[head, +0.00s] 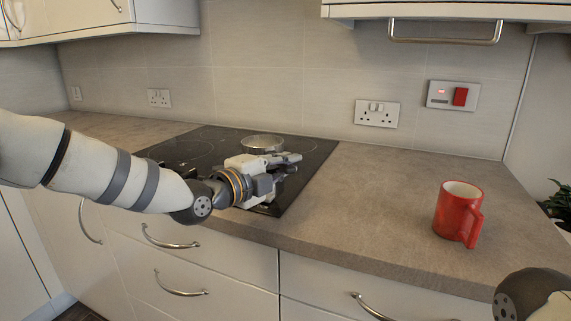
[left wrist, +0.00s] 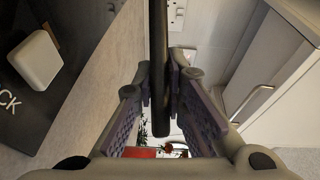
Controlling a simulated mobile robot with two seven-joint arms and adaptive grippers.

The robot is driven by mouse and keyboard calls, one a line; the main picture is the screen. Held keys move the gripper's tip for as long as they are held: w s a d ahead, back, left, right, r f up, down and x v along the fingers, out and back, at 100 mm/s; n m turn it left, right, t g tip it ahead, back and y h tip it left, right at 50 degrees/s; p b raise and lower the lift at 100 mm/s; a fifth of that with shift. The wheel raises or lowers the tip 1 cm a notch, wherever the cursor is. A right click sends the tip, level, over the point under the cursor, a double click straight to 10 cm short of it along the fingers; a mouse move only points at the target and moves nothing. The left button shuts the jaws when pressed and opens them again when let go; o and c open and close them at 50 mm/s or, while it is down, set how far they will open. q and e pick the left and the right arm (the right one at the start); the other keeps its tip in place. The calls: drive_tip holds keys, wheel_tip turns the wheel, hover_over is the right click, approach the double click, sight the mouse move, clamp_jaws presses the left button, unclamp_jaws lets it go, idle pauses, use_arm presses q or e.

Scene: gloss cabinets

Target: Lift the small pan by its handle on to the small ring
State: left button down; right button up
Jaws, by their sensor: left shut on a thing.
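The small pan (head: 262,143) is a round, silver-rimmed pan at the back right of the black glass hob (head: 308,160). In the head view my left gripper (head: 287,160) is in front of the pan and hides its handle. In the left wrist view the dark handle (left wrist: 158,60) runs down between the fingers of my left gripper (left wrist: 160,105), which is shut on it. I cannot tell whether the pan touches the hob. Faint ring outlines show on the hob's left part, such as one ring (head: 181,150). My right gripper is out of view.
A red mug (head: 458,212) stands on the worktop (head: 350,205) to the right, with clear worktop between it and the hob. Sockets (head: 377,113) are on the tiled wall. A wall cabinet (head: 450,10) overhangs the back right.

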use_arm(q)
drive_tip(key=shift+f, duration=0.25)
drive_tip(key=c, duration=1.6)
unclamp_jaws()
drive_tip(key=shift+c, duration=0.2)
drive_tip(key=shift+o, duration=0.4)
drive_tip(key=shift+f, duration=0.25)
drive_tip(key=v, duration=1.2)
drive_tip(key=shift+r, duration=0.15)
drive_tip(key=shift+s, duration=0.1)
